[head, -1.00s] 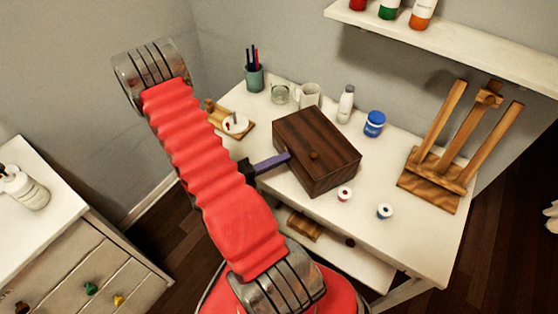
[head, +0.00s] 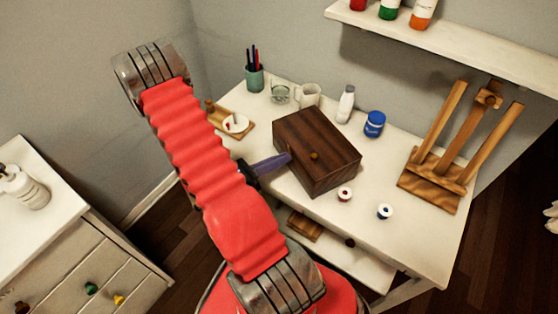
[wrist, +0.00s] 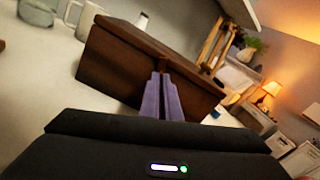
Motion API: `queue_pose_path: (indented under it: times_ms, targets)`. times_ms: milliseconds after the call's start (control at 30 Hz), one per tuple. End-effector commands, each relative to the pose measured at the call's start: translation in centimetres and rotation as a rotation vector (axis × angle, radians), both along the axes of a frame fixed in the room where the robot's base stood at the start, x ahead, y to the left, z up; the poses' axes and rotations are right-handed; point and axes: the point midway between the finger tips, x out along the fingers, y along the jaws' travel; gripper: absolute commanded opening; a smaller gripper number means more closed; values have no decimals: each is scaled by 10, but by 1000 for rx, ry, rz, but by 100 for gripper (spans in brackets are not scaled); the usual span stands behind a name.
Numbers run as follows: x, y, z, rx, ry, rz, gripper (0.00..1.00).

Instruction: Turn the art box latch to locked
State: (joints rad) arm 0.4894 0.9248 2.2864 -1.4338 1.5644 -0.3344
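The art box (head: 315,165) is a dark brown wooden box on the white desk. A small round brown knob, apparently its latch (head: 314,155), shows on it in the head view; which way it is turned is too small to tell. The box also fills the middle of the wrist view (wrist: 115,62). My gripper (head: 289,156) has purple fingers and is at the box's near left side, left of the knob. Contact with the box cannot be told.
Two small paint pots (head: 385,211) stand in front of the box. A blue jar (head: 374,124), a white bottle (head: 346,104) and a mug (head: 308,95) stand behind it. A wooden easel (head: 432,178) is at the right. A shelf (head: 460,45) hangs above.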

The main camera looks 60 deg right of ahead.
Motion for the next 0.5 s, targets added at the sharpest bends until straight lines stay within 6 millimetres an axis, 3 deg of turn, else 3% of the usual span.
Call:
queue_pose_path:
  times_ms: [500]
  targets:
    - [2, -1, -3, -206, -304, 4, 0]
